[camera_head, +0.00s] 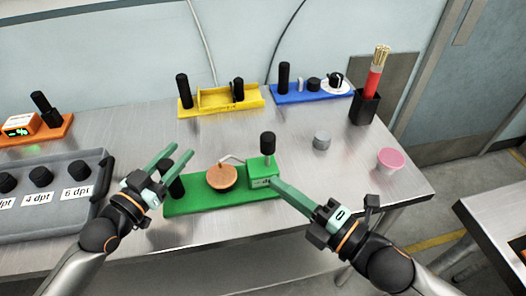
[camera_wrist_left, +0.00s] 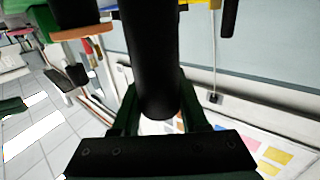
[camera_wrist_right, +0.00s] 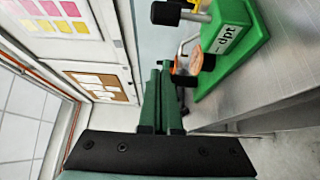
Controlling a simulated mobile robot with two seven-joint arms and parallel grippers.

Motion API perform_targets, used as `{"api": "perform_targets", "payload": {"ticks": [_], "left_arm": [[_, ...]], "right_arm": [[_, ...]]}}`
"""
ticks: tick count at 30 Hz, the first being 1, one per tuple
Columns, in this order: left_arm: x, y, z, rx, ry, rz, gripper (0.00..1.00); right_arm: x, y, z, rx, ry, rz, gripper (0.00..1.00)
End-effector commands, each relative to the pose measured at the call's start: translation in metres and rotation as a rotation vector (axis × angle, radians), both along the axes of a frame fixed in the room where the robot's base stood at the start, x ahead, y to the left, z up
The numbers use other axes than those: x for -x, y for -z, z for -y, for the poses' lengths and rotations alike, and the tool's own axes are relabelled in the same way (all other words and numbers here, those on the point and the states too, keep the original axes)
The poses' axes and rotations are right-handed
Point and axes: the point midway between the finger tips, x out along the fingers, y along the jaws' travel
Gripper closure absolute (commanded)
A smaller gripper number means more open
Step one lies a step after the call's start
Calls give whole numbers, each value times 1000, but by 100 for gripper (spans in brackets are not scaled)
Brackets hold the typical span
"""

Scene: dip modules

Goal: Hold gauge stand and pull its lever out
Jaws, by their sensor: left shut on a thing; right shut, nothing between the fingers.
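The gauge stand has a long green base (camera_head: 205,203) near the front table edge. An upright black post (camera_head: 176,187) stands at its left end, a copper-coloured disc in its middle, and a green block (camera_head: 263,168) at its right end. A black-knobbed lever (camera_head: 267,142) rises from the block; its knob (camera_wrist_right: 166,13) also shows in the right wrist view. My left gripper (camera_head: 181,151) is shut on the black post, which shows between its fingers in the left wrist view (camera_wrist_left: 150,65). My right gripper (camera_head: 273,181) is shut and empty, its tips close to the block's right side; contact is unclear.
A grey tray (camera_head: 75,205) with black-knobbed pieces is at left. Yellow (camera_head: 222,103) and blue (camera_head: 310,94) stands are at the back. A grey knob (camera_head: 322,140), pink-topped cup (camera_head: 390,160) and black holder (camera_head: 364,107) stand at right. The table centre is clear.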

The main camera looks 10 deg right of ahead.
Motion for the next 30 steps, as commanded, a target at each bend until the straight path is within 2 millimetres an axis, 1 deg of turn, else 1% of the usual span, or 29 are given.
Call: {"api": "perform_targets", "payload": {"ticks": [5, 11, 20, 29, 30], "left_arm": [[0, 0, 0, -1, 0, -1, 100], [0, 0, 0, -1, 0, -1, 100], [0, 0, 0, -1, 0, -1, 100], [0, 0, 0, -1, 0, -1, 100], [0, 0, 0, -1, 0, -1, 100]], "right_arm": [[-1, 0, 0, 0, 1, -1, 100], [-12, 0, -7, -2, 3, 1, 100], [-44, -1, -29, -3, 0, 2, 100], [-84, -1, -57, -4, 1, 0, 100], [-86, 1, -51, 3, 2, -3, 100]]}}
